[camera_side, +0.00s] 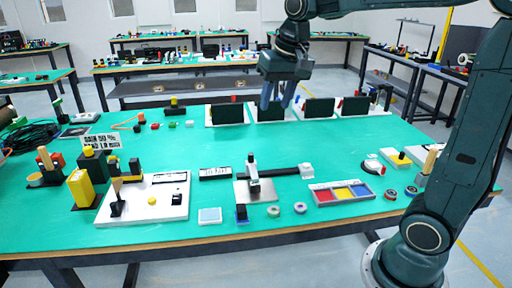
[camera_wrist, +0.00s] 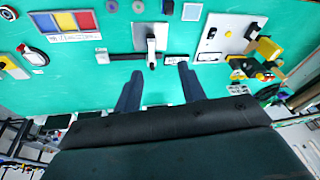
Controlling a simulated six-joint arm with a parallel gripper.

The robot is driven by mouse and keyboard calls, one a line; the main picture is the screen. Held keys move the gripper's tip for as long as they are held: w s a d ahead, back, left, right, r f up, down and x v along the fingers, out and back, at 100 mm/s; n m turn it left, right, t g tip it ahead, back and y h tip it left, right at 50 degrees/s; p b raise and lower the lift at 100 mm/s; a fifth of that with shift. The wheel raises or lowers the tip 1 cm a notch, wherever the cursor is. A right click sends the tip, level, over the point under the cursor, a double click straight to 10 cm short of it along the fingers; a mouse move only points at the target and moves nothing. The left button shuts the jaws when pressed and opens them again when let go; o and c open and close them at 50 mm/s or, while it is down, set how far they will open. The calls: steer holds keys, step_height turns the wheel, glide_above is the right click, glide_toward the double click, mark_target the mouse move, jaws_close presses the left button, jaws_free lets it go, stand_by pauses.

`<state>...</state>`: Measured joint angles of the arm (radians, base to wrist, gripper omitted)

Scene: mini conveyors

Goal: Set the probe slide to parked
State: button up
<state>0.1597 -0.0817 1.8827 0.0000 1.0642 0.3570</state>
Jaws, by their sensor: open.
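A fixture with a pale grey plate and an upright post (camera_side: 253,178) stands at the middle front of the green table; it also shows at the top middle of the wrist view (camera_wrist: 151,45). A dark bar with a white end block (camera_side: 306,170) runs to its right in the side view. I cannot tell for certain whether this is the probe slide, and its setting is not readable. My gripper (camera_side: 276,102) is open and empty, high over the back of the table and apart from the fixture. Its two fingers also show in the wrist view (camera_wrist: 158,80).
Several dark panels on white bases (camera_side: 318,108) line the back edge under my gripper. A tray with red, blue and yellow sections (camera_side: 340,203) lies right of the fixture. A white board with a lever (camera_side: 145,213) lies left. The table's middle is mostly clear.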

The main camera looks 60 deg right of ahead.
steer(key=w+d+f+m+g, duration=0.2)
steer(key=w+d+f+m, duration=0.15)
steer(key=w+d, duration=0.45)
steer(key=m+g, duration=0.1)
steer(key=m, duration=0.3)
glide_above(251, 154)
step_height(251, 154, down, 12)
steer(key=shift+w+d+y, duration=0.1)
steer(key=shift+d+y, duration=0.05)
steer(key=shift+y, duration=0.15)
steer(key=shift+f, duration=6.85)
steer(key=shift+c, duration=0.4)
jaws_close()
